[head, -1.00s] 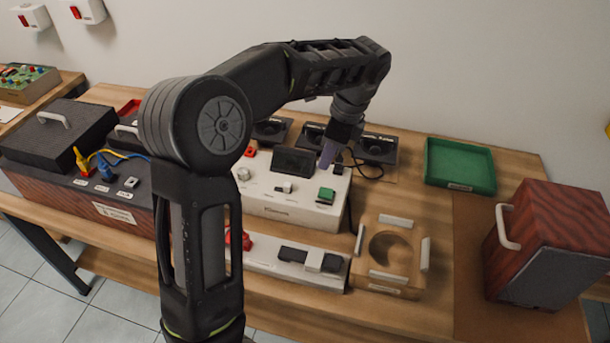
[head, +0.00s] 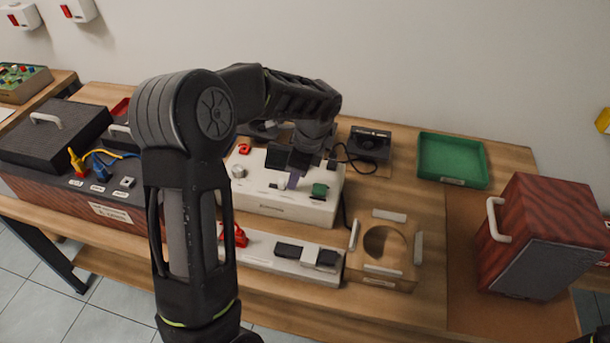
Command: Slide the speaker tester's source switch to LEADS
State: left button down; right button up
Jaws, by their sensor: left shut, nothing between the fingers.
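A white box with a dark screen, which I take to be the speaker tester (head: 247,195), stands mid-bench. On its top are a grey knob (head: 238,171), a red part (head: 244,147) and a green button (head: 320,190). My left gripper (head: 292,183) is shut and empty, pointing down at the box top between the knob and the green button. A small light slide switch (head: 275,185) lies just left of the fingertips, partly hidden by them. I cannot tell whether they touch it, and its position marks are too small to read.
A long white strip (head: 265,252) with dark pads and a red part lies in front. A wooden ring fixture (head: 405,270), green tray (head: 453,160) and wood-grain speaker cabinet (head: 540,225) stand right. A speaker driver (head: 370,145) sits behind. A dark-topped wooden unit (head: 70,200) with yellow and blue plugs stands left.

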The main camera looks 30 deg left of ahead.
aim_at(280, 181)
pick_arm(q)
jog(key=shift+a, duration=0.1)
jog(key=shift+s+a, duration=0.3)
jog(key=shift+a, duration=0.45)
jog(key=shift+s+a, duration=0.25)
jog(key=shift+a, duration=0.45)
pick_arm(e)
jog(key=shift+r, duration=0.25)
pick_arm(q)
jog(key=shift+d, duration=0.15)
jog(key=d, duration=0.1)
jog(key=w+d, duration=0.1)
jog(key=d, duration=0.2)
jog(key=shift+w+r+p, duration=0.3)
jog(key=shift+p, duration=0.1)
jog(key=v, duration=0.9)
jog(key=shift+r+b, duration=0.25)
jog(key=shift+b, duration=0.1)
pick_arm(e)
jog(key=shift+w+d+f, duration=0.15)
jog(key=shift+d, duration=0.45)
pick_arm(q)
jog(key=shift+d, duration=0.1)
